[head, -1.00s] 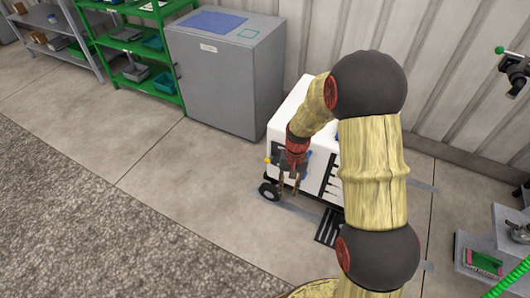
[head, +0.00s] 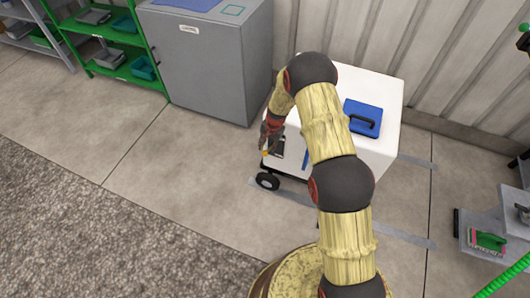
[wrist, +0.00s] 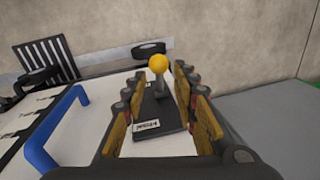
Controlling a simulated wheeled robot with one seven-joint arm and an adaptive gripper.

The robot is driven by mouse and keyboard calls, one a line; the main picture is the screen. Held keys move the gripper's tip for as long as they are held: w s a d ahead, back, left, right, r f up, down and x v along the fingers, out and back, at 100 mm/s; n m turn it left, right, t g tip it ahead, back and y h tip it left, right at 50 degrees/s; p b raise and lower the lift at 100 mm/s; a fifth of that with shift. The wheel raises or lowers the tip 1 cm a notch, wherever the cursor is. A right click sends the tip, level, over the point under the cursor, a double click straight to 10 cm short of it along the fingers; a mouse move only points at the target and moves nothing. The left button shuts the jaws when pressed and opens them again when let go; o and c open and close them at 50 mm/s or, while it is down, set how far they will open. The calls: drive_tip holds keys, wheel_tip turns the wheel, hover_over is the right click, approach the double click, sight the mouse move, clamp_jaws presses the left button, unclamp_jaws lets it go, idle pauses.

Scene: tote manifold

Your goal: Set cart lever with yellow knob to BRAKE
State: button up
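The lever's yellow knob (wrist: 158,63) stands on a short grey stem above a dark plate (wrist: 160,115) on the white cart (head: 385,85). A small white label lies on the plate near the stem; I cannot read it surely. My gripper (wrist: 161,78) is open, with one finger on each side of the lever. The knob shows between the fingertips, and no contact is visible. In the head view my gripper (head: 268,143) is at the cart's left end, and my arm hides part of the cart.
A blue handle (wrist: 60,125) stands out from the cart left of the lever. A blue object with a dark handle (head: 363,116) lies on the cart top. A grey cabinet (head: 205,70) stands behind left. The floor in front is clear.

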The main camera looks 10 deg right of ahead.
sight(266, 153)
drive_tip(key=f, duration=0.2)
drive_tip(key=f+b, duration=0.1)
drive_tip(key=f, duration=0.1)
drive_tip(key=f+b, duration=0.1)
drive_tip(key=f, duration=0.1)
drive_tip(key=shift+w+a, duration=0.2)
drive_tip(key=shift+a, duration=0.15)
drive_tip(key=shift+c, duration=1.3)
drive_tip(key=c, duration=0.4)
clamp_jaws()
